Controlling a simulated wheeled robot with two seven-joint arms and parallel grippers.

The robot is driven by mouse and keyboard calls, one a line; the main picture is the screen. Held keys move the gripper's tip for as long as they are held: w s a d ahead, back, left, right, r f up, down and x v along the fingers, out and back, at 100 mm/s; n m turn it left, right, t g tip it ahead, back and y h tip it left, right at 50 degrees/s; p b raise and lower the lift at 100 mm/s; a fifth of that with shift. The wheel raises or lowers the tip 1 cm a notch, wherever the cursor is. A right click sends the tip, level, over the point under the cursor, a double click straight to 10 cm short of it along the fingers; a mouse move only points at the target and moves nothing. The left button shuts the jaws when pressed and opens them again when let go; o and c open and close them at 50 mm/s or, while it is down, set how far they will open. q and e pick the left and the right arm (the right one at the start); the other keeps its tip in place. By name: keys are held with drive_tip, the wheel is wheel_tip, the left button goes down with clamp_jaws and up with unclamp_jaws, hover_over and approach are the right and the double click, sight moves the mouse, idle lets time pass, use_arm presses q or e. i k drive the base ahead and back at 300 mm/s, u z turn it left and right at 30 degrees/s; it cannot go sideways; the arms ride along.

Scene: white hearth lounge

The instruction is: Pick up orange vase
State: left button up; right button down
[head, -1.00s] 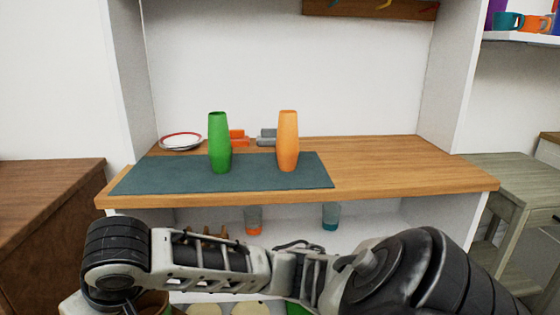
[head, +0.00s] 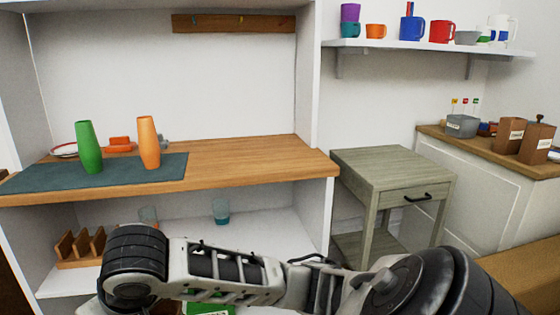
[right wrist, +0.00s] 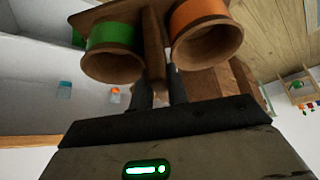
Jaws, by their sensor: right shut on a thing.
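The orange vase (head: 149,143) stands upright on a dark green mat (head: 120,180) on the wooden counter, at the left of the head view. A green vase (head: 88,147) stands to its left, apart from it. In the right wrist view, my right gripper (right wrist: 160,85) is shut on a brown wooden piece (right wrist: 154,45). This piece sits between two wooden-rimmed round parts, one with a green band (right wrist: 112,38) and one with an orange band (right wrist: 198,12). Whether they are one object is unclear. My right arm crosses the bottom of the head view, its gripper hidden there. My left gripper is out of view.
The wooden counter (head: 260,160) is clear right of the mat. A white plate and small orange and grey items lie behind the vases. Below, a white shelf holds a wooden rack (head: 82,248) and glasses. A grey-green side table (head: 392,168) stands to the right.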

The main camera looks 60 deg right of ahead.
sight(149, 146)
drive_tip(key=z, duration=1.3)
drive_tip(key=i, duration=0.2)
drive_tip(key=u, duration=0.05)
